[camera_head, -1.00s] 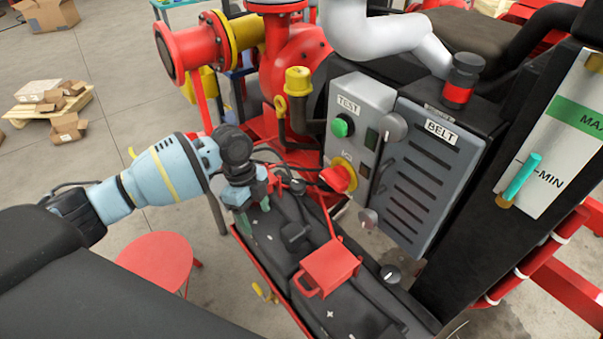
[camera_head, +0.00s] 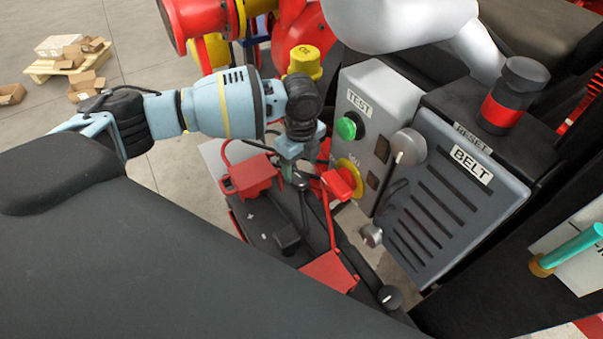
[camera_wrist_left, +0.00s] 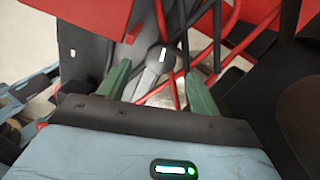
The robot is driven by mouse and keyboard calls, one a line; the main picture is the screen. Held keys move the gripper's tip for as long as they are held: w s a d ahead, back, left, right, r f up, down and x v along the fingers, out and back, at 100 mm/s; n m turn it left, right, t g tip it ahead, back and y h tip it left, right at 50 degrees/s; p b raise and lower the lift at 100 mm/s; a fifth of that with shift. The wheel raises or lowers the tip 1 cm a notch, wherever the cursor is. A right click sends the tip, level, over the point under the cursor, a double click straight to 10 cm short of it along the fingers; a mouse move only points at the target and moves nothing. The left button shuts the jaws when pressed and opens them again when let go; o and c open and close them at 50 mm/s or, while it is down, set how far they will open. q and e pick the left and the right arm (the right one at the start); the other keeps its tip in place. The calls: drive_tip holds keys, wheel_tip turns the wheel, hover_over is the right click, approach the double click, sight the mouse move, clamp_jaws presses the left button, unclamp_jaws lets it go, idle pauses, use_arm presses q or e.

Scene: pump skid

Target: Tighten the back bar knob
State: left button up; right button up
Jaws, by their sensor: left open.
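In the left wrist view a dark round knob (camera_wrist_left: 161,57) with a white mark lies between and just beyond the two green fingertips of my left gripper (camera_wrist_left: 158,72). It seems to be the back bar knob; contact cannot be told. In the head view my left gripper (camera_head: 293,173) points down over the far end of the black battery area, and its own wrist hides most of the knob there. The gripper is open and empty. A second black knob (camera_head: 390,297) with a white mark stands at the near end. My right gripper is out of view.
Right of the gripper stands the grey TEST panel with a green button (camera_head: 346,128) and red switch (camera_head: 348,178), close by. The BELT guard (camera_head: 450,195) is farther right. Red covers (camera_head: 250,176) (camera_head: 329,271) and thin red cables flank the gripper. Cartons lie far left.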

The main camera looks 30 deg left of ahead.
sight(301, 178)
use_arm(q)
drive_tip(key=shift+f, duration=2.25)
drive_tip(key=c, duration=1)
